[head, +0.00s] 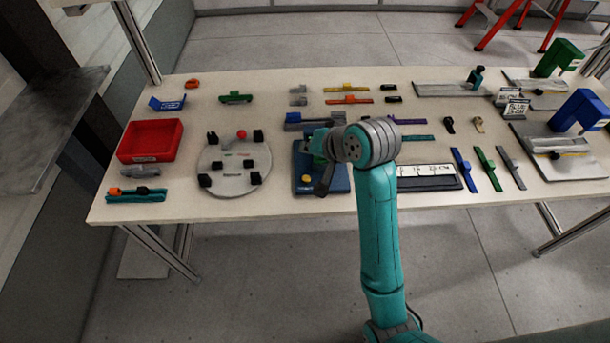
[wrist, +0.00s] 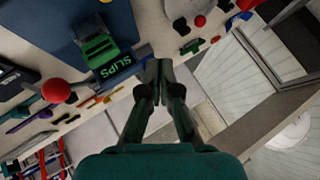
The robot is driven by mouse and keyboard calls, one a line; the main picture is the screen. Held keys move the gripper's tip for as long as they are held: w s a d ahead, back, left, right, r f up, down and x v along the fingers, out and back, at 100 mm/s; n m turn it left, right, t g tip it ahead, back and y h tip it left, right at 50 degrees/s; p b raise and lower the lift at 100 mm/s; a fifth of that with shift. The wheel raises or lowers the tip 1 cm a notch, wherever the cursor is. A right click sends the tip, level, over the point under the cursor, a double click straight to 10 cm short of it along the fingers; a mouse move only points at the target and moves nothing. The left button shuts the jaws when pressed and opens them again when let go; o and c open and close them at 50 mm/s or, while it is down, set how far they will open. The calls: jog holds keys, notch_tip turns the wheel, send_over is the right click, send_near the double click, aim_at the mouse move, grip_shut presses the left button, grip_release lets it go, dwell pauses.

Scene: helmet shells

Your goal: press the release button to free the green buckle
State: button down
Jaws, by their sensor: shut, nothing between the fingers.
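The green buckle (wrist: 97,50) sits on a blue base (wrist: 50,32) in the wrist view, beside a dark label reading "SLIPS". In the head view the buckle (head: 319,142) is partly hidden by my wrist. A red ball-shaped knob (wrist: 55,90) is left of and below the buckle in the wrist view. A yellow round piece (head: 306,180) is on the base's front left. I cannot tell which of these is the release button. My gripper (wrist: 158,64) is shut and empty, its tips to the right of the buckle and apart from it in the picture.
A round grey plate (head: 232,183) with black blocks and a red ball stands left of the base. A red bin (head: 151,141) is further left. A ruled strip (head: 425,170) and coloured bars lie right.

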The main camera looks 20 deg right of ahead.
aim_at(308, 179)
jog(key=shift+f, duration=0.1)
jog(key=shift+f, duration=4.3)
jog(key=shift+f, duration=0.2)
jog(key=shift+f, duration=0.2)
jog(key=shift+f, duration=0.5)
jog(key=shift+r, duration=0.9)
jog(key=shift+r, duration=0.1)
jog(key=shift+r, duration=2.4)
